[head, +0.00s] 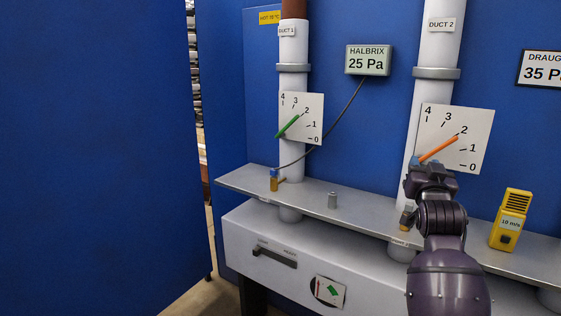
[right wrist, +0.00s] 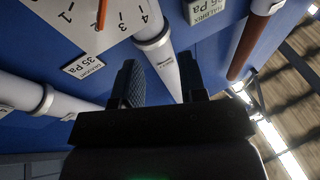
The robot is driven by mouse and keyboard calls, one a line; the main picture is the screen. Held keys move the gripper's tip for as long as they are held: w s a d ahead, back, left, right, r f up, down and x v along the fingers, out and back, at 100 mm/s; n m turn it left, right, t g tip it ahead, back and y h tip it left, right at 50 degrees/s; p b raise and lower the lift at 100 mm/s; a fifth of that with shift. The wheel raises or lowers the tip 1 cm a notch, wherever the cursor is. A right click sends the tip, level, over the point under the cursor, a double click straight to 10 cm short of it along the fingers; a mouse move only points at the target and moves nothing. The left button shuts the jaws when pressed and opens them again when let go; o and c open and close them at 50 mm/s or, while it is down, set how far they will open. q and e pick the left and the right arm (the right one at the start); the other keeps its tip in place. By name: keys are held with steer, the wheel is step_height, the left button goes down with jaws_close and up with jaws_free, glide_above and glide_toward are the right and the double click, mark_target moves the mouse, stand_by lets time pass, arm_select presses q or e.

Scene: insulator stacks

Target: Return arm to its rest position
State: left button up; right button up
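My right arm (head: 445,280) rises from the lower right of the head view. Its gripper (head: 432,168) is in front of the white duct labelled DUCT 2 (head: 436,90), just below the orange lever (head: 438,149) on that duct's dial plate (head: 475,125). In the right wrist view the two dark fingers of this gripper (right wrist: 160,85) stand apart with nothing held between them. The duct (right wrist: 160,60) shows behind the gap. I cannot tell whether a finger touches the lever or plate. My left gripper is in neither view.
DUCT 1 (head: 292,160) has a green lever (head: 288,126). A blue wall (head: 95,150) fills the left.

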steer(key=s+a+f+n+g+y, duration=0.1)
steer(key=s+a+f+n+y, duration=0.15)
steer(key=f, duration=0.45)
steer(key=s+a+f+n+y, duration=0.15)
steer(key=s+f, duration=0.25)
steer(key=f, duration=0.4)
steer(key=s+a+f+n+g+y, duration=0.1)
steer(key=s+f+g, duration=0.6)
steer(key=s+f, duration=2.2)
steer(key=shift+s+f, duration=0.4)
steer(key=shift+s, duration=0.5)
